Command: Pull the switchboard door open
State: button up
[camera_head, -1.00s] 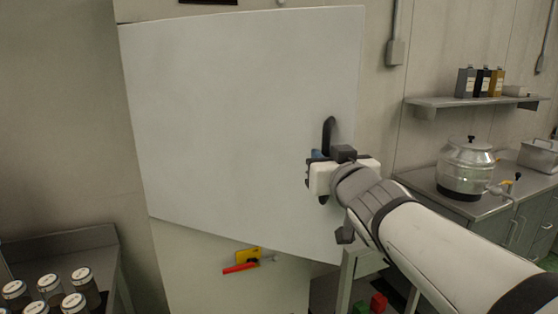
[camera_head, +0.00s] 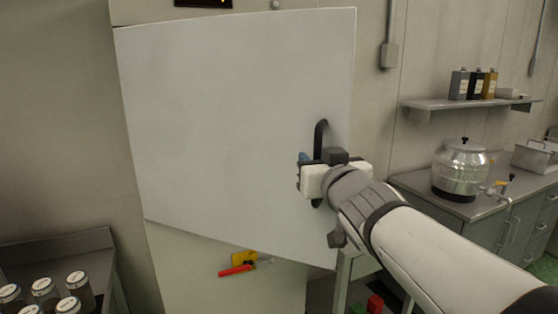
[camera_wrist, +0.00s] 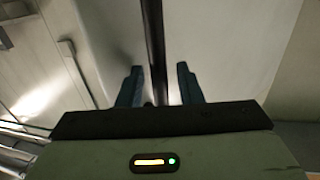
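The switchboard door (camera_head: 225,110) is a large pale grey panel. It stands ajar, its right edge nearer to me and reaching past the cabinet body (camera_head: 205,285) below. A dark upright bar handle (camera_head: 321,138) sits near its right edge; its lower part is mostly hidden behind my gripper (camera_head: 305,172). In the wrist view the handle (camera_wrist: 155,40) runs between the two blue-grey fingers of my gripper (camera_wrist: 160,82). Gaps show on both sides of the bar, so the fingers look open around it.
A yellow and red item (camera_head: 240,263) is on the cabinet front below the door. A bench with several jars (camera_head: 42,290) stands at lower left. At right are a counter with a metal pot (camera_head: 462,168) and a shelf (camera_head: 465,104) with bottles.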

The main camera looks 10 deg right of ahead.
jog(key=p, duration=0.7)
send_near(311, 102)
jog(key=w, duration=0.4)
jog(key=shift+w+a, duration=0.2)
jog(key=shift+w, duration=0.2)
jog(key=shift+c, duration=0.4)
